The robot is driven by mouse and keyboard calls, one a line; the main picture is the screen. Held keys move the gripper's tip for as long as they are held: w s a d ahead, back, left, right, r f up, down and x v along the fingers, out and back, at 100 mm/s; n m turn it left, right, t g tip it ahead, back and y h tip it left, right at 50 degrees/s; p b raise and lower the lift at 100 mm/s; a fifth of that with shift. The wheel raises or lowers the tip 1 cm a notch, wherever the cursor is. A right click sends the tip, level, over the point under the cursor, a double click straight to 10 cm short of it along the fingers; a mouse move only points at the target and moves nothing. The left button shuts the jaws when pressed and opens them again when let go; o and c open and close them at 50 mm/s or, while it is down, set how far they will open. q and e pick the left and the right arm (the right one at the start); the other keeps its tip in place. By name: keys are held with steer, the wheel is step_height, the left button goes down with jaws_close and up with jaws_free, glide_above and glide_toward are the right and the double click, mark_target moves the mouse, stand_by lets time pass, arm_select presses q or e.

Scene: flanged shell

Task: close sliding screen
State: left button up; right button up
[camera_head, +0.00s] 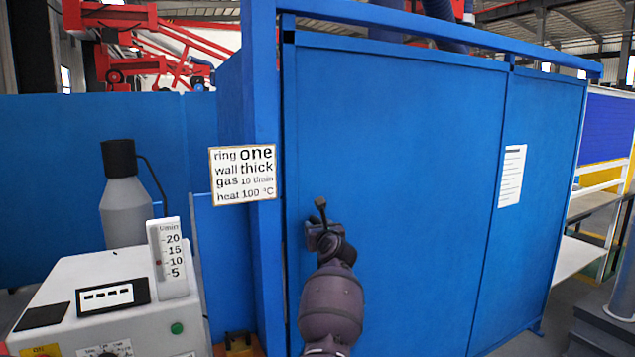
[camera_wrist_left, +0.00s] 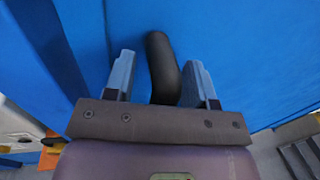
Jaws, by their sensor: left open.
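The sliding screen (camera_head: 400,150) is a large blue panel in a blue frame. Its left edge stands close to the blue post (camera_head: 264,100), with a narrow dark line between them. A dark bar handle (camera_head: 320,207) stands out near the screen's left side. My left gripper (camera_head: 323,230) is at this handle, in front of the screen. In the left wrist view, the dark handle (camera_wrist_left: 163,70) lies between the two fingers of my open left gripper (camera_wrist_left: 160,78), with visible room on both sides. My right gripper is not in view.
A second blue panel (camera_head: 548,170) with a paper sheet (camera_head: 512,175) is at the right. A sign (camera_head: 243,174) hangs left of the post. A white control box (camera_head: 110,305), a flow gauge (camera_head: 168,260) and a grey bottle (camera_head: 125,205) stand at the left.

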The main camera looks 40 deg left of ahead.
mark_target(314, 166)
arm_select(q)
step_height(314, 166, up, 16)
steer(key=shift+a+r, duration=0.1)
steer(key=shift+r, duration=0.1)
stand_by(0.5)
